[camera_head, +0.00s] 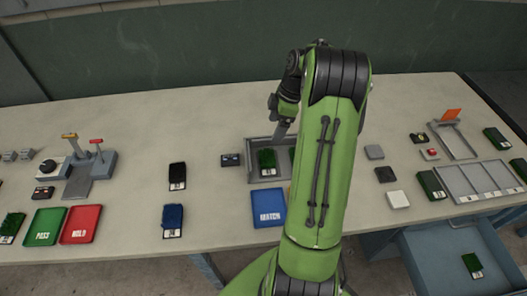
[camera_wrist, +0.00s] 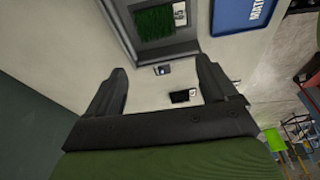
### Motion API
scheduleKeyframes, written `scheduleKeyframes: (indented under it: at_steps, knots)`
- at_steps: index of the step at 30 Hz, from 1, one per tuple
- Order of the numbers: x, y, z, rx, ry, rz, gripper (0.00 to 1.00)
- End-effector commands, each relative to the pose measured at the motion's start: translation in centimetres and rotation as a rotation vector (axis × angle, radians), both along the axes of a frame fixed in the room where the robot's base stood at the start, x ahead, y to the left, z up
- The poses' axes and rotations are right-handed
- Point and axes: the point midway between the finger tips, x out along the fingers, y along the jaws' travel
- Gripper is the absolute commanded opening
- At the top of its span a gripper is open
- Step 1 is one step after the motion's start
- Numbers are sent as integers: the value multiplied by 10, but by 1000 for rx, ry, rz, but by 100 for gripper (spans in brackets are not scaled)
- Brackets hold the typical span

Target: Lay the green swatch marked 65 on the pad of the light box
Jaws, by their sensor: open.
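One green swatch (camera_head: 266,158) lies in a grey open tray (camera_head: 252,177) at mid-table, partly behind my arm. In the wrist view this swatch (camera_wrist: 154,22) lies in the tray at the top, beyond the fingertips. My gripper (camera_wrist: 162,72) is open with nothing between its fingers. In the head view it is a dark shape above the table by the tray's back edge. I cannot tell for sure which fixture is the light box.
A blue MATCH tray (camera_head: 268,207) lies in front of the grey tray. Green PASS (camera_head: 43,227) and red HOLD (camera_head: 80,224) trays lie at left. A slotted grey rack (camera_head: 472,182) stands at right, above an open drawer (camera_head: 440,262) holding a green swatch.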

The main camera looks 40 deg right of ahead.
Motion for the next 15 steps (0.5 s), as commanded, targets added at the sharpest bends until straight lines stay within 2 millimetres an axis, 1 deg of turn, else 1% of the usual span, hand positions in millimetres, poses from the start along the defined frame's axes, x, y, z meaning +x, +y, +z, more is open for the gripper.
scheduleKeyframes:
  at_steps: [1,2,3,5,6,7,8,9,11,12,14,15]
  knots:
    - [5,23,22,-25,2,-23,86]
    - [6,39,36,-40,6,-54,86]
    - [5,62,54,-59,11,-104,86]
    - [-2,98,80,-84,10,-188,86]
    - [-10,122,96,-98,3,-246,86]
    - [-17,140,106,-106,-5,-291,86]
    - [-27,157,117,-111,-17,-339,86]
    - [-41,179,128,-114,-36,-405,86]
    - [-67,209,141,-104,-70,-507,86]
    - [-87,226,147,-90,-95,-573,86]
    - [-116,245,150,-55,-132,-670,86]
    - [-133,255,149,-27,-152,-728,86]
